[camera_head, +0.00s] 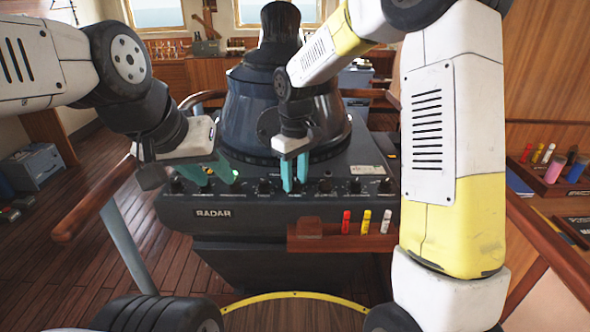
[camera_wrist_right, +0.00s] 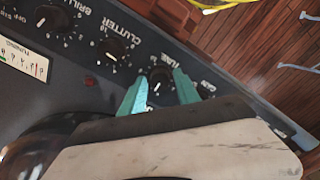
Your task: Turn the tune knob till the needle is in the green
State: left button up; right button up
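The radar console (camera_head: 240,212) has a row of small black knobs along its front panel. My right gripper (camera_head: 295,188) points down at this row. In the right wrist view its two teal fingers (camera_wrist_right: 160,78) stand apart, one on each side of a black knob (camera_wrist_right: 160,80) with a white pointer line; contact is not clear. That knob's label is partly hidden. A tuning meter (camera_wrist_right: 20,66) with coloured marks is cut by the left edge; its needle cannot be made out.
Neighbouring knobs, one labelled clutter (camera_wrist_right: 110,52), sit close by. The radar hood (camera_head: 240,110) rises just behind the panel. A wooden rack (camera_head: 330,237) with red, yellow and white markers is at the console's front. A wooden rail (camera_head: 92,200) lies at left.

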aim_at(295, 180)
jog(key=shift+o, duration=0.5)
notch_tip(295, 180, up, 7)
jog(key=shift+f, duration=0.1)
jog(key=shift+r, duration=0.5)
